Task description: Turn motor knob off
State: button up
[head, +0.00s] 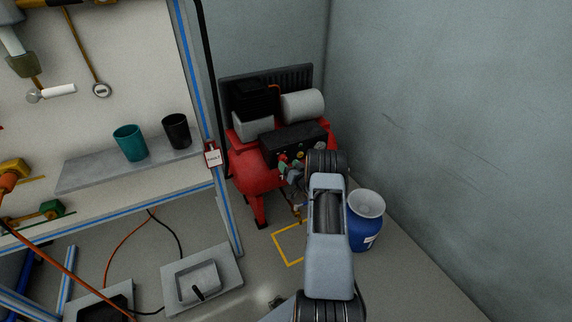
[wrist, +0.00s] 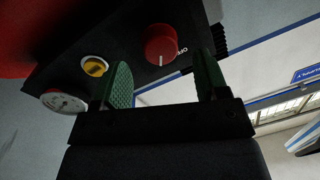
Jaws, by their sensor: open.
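The red motor knob (wrist: 160,43) sits on a black panel (wrist: 105,35) in the wrist view, with a white pointer line and part of an "OFF" label beside it. My gripper (wrist: 163,82) is open, with a green-padded finger on each side of an empty gap. The knob lies just beyond the gap, in line with it, and the gripper appears apart from it. In the head view, the panel (head: 290,143) is on the front of a red compressor (head: 254,172). My gripper (head: 291,169) is in front of it, and my arm hides the panel's lower right.
A yellow button (wrist: 95,66) and a round gauge (wrist: 65,102) sit left of the knob. A blue barrel (head: 362,236) stands right of my arm. A workbench frame (head: 197,110) with cups is left; a grey wall (head: 450,130) closes the right.

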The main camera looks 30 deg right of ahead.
aim_at(285, 160)
jog(key=shift+w, duration=1.5)
jog(key=shift+d+b, duration=0.1)
jog(key=shift+b, duration=0.25)
jog(key=c, duration=0.9)
